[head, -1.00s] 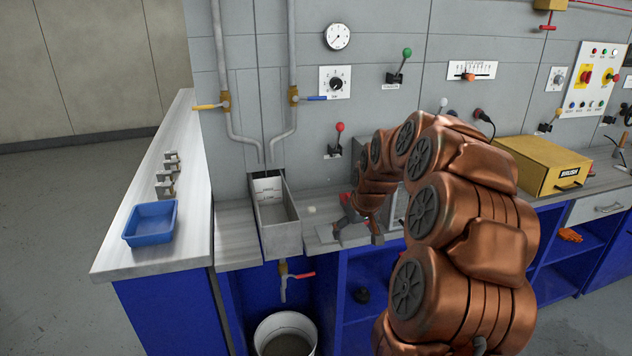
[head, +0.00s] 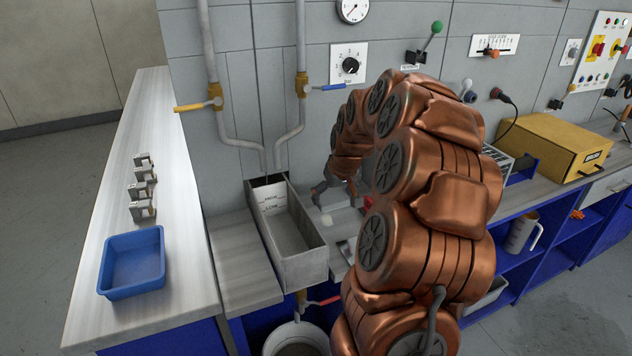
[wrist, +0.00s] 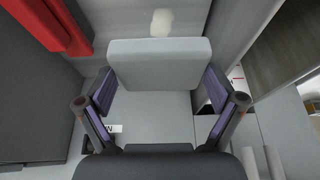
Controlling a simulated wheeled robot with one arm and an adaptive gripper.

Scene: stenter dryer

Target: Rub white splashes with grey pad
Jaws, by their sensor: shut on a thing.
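The grey pad (wrist: 160,62) is a pale, flat block held across between the two fingers of my gripper (wrist: 160,88) in the wrist view. The fingers are shut on its sides. A white splash (wrist: 161,22) lies on the grey surface just beyond the pad's far edge. In the head view, a small white splash (head: 326,219) shows on the bench right of the sink, just below my gripper (head: 336,192). The pad cannot be made out there. Whether the pad touches the surface cannot be told, and my arm hides part of the bench.
A narrow grey sink (head: 303,265) with pipes above stands left of my gripper. A blue tray (head: 133,263) and several small metal blocks (head: 142,190) sit on the left counter. A red object (wrist: 50,25) is close at upper left in the wrist view. A yellow box (head: 545,150) stands right.

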